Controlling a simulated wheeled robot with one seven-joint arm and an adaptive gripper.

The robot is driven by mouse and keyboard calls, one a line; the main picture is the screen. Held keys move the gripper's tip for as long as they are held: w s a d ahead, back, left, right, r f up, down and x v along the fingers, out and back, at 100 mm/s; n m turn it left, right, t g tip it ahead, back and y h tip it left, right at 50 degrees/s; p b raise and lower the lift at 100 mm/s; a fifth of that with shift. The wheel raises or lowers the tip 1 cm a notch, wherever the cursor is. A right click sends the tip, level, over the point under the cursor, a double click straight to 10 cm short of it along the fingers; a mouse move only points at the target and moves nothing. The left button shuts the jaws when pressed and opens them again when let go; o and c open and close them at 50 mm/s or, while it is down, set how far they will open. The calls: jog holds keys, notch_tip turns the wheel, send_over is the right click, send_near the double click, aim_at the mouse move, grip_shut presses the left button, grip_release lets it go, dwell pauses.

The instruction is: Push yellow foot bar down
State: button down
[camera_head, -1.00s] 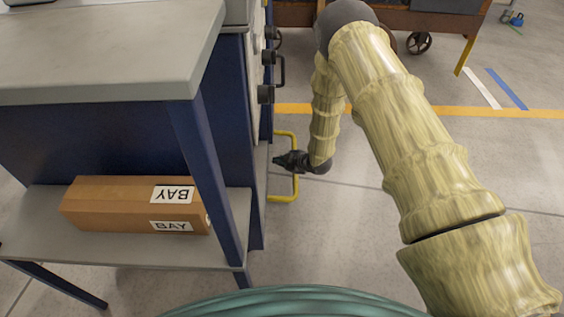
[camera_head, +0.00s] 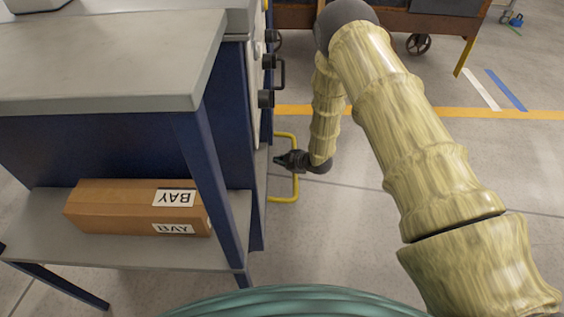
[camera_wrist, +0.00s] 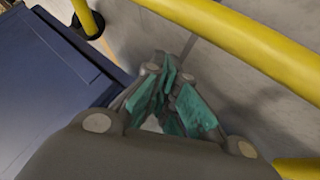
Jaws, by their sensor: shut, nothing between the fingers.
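The yellow foot bar (camera_head: 284,200) sticks out low from the side of the blue cabinet in the head view, as a U-shaped tube. It shows large in the wrist view (camera_wrist: 240,45), crossing the upper right. My gripper (camera_head: 279,160) is at the bar, pointing left toward the cabinet, within the bar's outline as seen from above. In the wrist view my gripper (camera_wrist: 168,95) has its teal-padded fingers together, with nothing between them. The bar passes beyond and beside the fingers there. Whether the gripper touches the bar I cannot tell.
The blue cabinet (camera_head: 225,110) has black knobs and a handle on its side. A cardboard box (camera_head: 120,212) lies on a grey shelf (camera_head: 40,240) at left. A wheeled cart (camera_head: 390,20) stands at the back. The floor to the right is open.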

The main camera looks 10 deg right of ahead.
jog(key=shift+d+r+p, duration=0.2)
jog(key=shift+r+p, duration=1)
jog(key=shift+r, duration=0.3)
jog(key=r+p, duration=0.2)
jog(key=r, duration=0.1)
jog(key=r+p, duration=0.2)
jog(key=shift+s+d, duration=0.1)
jog(key=shift+d, duration=0.25)
jog(key=shift+s, duration=0.1)
